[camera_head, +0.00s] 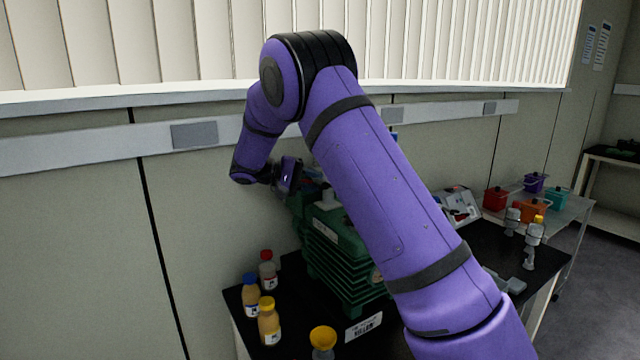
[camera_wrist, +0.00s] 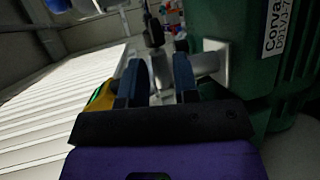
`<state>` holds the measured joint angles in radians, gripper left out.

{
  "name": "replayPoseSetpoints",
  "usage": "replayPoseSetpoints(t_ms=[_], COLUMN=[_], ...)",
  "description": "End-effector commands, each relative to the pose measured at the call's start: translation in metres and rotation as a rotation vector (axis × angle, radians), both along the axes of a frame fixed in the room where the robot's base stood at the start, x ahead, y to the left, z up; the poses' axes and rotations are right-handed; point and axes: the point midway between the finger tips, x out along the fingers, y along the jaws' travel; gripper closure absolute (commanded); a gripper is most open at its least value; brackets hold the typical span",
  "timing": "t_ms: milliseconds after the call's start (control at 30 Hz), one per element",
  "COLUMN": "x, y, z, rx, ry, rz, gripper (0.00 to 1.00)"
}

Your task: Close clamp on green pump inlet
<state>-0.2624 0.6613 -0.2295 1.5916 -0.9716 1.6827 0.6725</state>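The green pump (camera_head: 340,250), a ribbed green body, stands on the black table, partly hidden behind my arm. In the wrist view its green side (camera_wrist: 230,22) with a white label fills the upper right. A pale metal inlet fitting (camera_wrist: 210,62) juts from it toward the fingers. A grey metal piece with a dark upright part (camera_wrist: 153,30), perhaps the clamp, shows between and beyond the fingers. My gripper (camera_wrist: 158,75) has its two dark blue fingers apart, on either side of this piece; contact cannot be told. In the head view my gripper (camera_head: 290,176) is at the pump's far upper left.
Bottles with blue, red and yellow caps (camera_head: 268,322) stand left of the pump on the black table (camera_head: 237,305). A wall and window blinds rise close behind. A side table with coloured boxes (camera_head: 533,208) stands at right.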

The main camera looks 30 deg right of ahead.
Motion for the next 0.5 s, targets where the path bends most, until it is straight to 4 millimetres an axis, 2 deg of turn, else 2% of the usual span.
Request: replayPoseSetpoints(t_ms=[300,500], x=[0.022,0.03], y=[0.055,0.074], z=[0.015,0.02], rx=[0.001,0.001], ry=[-0.002,-0.001], rz=[0.003,0.001], gripper=[0.72,0.72])
